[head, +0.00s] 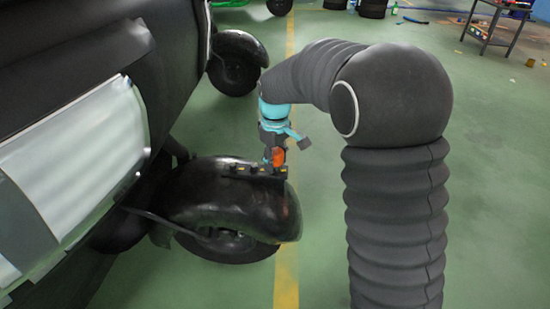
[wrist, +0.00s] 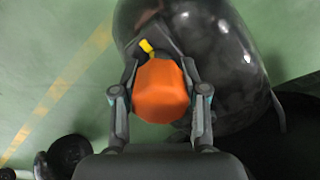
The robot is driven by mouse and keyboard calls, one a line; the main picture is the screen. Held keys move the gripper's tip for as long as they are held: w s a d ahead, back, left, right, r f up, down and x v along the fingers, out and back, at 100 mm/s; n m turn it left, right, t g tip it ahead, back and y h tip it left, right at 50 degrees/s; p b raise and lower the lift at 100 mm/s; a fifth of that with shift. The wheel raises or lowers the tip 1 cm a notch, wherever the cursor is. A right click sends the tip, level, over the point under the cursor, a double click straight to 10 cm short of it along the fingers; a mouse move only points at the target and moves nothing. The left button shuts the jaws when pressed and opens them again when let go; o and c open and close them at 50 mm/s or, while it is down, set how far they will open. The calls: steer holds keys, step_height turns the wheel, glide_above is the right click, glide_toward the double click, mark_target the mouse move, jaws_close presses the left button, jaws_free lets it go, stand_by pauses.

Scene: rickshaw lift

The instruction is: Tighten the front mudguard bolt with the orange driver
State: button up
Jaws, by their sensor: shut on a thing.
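The front mudguard (head: 245,200) is a glossy black curved cover over the front wheel (head: 225,245). In the wrist view the mudguard (wrist: 205,40) fills the top right. My gripper (head: 275,152) is above the top of the mudguard. In the wrist view my gripper (wrist: 160,76) is shut on the orange driver (wrist: 162,95), one finger on each side. The driver (head: 278,157) also shows as a small orange patch in the head view. Its tip is hidden, and I cannot make out the bolt.
A black strip with yellow marks (head: 257,172) is at the mudguard top, just below my gripper. The dark vehicle body (head: 90,60) with a pale panel stands on the left. Another wheel (head: 236,70) is farther back.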

mark_target(275, 151)
steer(key=shift+s+f+m, duration=0.1)
steer(key=shift+s+m, duration=0.05)
steer(key=shift+m, duration=0.35)
steer(key=shift+r, duration=0.2)
steer(key=shift+r+p, duration=1.4)
steer(key=shift+r, duration=0.05)
steer(key=n+p, duration=0.1)
steer(key=n, duration=0.4)
steer(key=shift+n, duration=0.4)
steer(key=n+p, duration=0.1)
steer(key=n, duration=0.5)
steer(key=shift+r+p, duration=0.8)
steer(key=shift+r, duration=2.65)
